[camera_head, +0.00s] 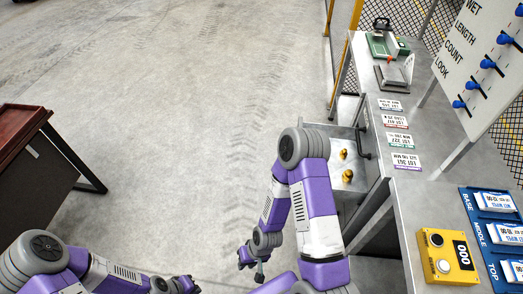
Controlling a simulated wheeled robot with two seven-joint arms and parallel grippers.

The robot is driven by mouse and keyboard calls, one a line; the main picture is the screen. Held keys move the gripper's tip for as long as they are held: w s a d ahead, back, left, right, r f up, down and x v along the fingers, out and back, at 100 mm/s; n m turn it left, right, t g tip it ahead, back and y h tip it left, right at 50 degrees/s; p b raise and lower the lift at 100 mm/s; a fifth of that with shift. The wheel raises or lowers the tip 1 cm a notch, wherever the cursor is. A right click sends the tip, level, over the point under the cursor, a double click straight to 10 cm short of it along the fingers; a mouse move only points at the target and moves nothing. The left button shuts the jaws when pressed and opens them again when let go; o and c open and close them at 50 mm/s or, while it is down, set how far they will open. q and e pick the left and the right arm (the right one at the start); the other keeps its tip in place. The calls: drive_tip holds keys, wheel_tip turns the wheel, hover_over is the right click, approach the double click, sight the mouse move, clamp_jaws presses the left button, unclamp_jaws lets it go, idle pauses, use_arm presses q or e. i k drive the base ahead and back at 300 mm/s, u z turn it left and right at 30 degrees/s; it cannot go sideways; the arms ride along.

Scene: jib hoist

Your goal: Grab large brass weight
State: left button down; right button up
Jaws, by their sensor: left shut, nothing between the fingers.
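Two brass weights stand in an open grey drawer under the workbench on the right. The larger brass weight (347,176) is nearer to me; the smaller brass weight (343,154) is just behind it. My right gripper (251,267) hangs over the floor, left of and nearer than the drawer (351,201), with its fingers apart and nothing between them. My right forearm rises close to the drawer's left side. My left gripper (190,285) is at the bottom edge, far from the weights, shut and empty; its fingertips are small and partly cut off.
The workbench (405,200) carries several label cards, a green device (385,44) at the back, a yellow counter box (446,256) and a blue rack (490,232). A board with blue knobs (478,60) stands at right. A dark red-topped table (20,130) is at left. The middle floor is clear.

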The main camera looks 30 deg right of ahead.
sight(348, 175)
drive_tip(key=u, duration=1.65)
drive_tip(key=i, duration=0.5)
drive_tip(key=z, duration=3.35)
